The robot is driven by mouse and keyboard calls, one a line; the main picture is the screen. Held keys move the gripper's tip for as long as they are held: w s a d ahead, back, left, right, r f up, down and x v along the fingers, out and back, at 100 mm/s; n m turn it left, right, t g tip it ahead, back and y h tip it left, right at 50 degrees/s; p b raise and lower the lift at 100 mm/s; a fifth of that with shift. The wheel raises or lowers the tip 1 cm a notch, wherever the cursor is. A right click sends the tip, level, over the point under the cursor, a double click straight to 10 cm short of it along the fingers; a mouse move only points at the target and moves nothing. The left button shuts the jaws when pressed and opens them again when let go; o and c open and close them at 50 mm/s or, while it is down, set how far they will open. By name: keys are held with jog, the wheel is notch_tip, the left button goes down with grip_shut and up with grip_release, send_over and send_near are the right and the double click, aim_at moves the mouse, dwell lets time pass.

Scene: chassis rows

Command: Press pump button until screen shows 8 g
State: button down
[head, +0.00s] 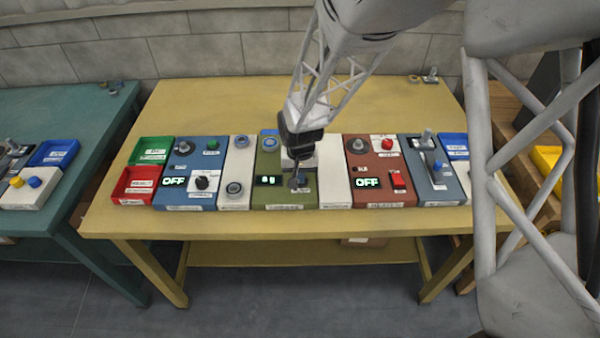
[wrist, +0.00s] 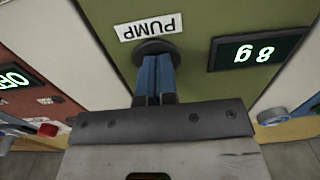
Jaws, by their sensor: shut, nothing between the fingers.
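The green pump module (head: 270,160) sits in the middle of the row on the yellow table. Its dark round pump button (wrist: 153,46) lies just beside the white PUMP label (wrist: 149,27). My gripper (head: 297,182) is shut and empty, pointing down at the button. In the wrist view my blue fingertips (wrist: 154,62) overlap the button and hide part of it. They look to be at it, but I cannot tell whether it is pressed. The screen (wrist: 256,51) reads 8 g, upside down in the wrist view; it also shows in the head view (head: 268,181), too small to read surely.
A red-brown module (head: 385,165) with an OFF screen stands to the right, past a white panel (head: 333,175). A blue module (head: 186,165) with an OFF screen is at left, near green (head: 152,149) and red (head: 135,184) bins. The table's back (head: 230,100) is mostly clear.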

jog(key=shift+s+d+f, duration=0.1)
jog(key=shift+s+f, duration=0.25)
notch_tip(320, 180, up, 15)
jog(key=shift+w+f, duration=0.2)
jog(key=shift+w, duration=0.15)
dwell(0.8)
jog(key=s+d+r, duration=0.4)
jog(key=s+d, duration=0.1)
jog(key=s, duration=0.3)
jog(key=s+d+r+t, duration=0.1)
jog(key=s+d+r, duration=0.4)
jog(key=s, duration=0.4)
jog(key=s+d+r+t, duration=0.1)
jog(key=s+d+r, duration=0.4)
jog(key=s+d, duration=0.2)
jog(key=shift+s, duration=0.7)
dwell(1.8)
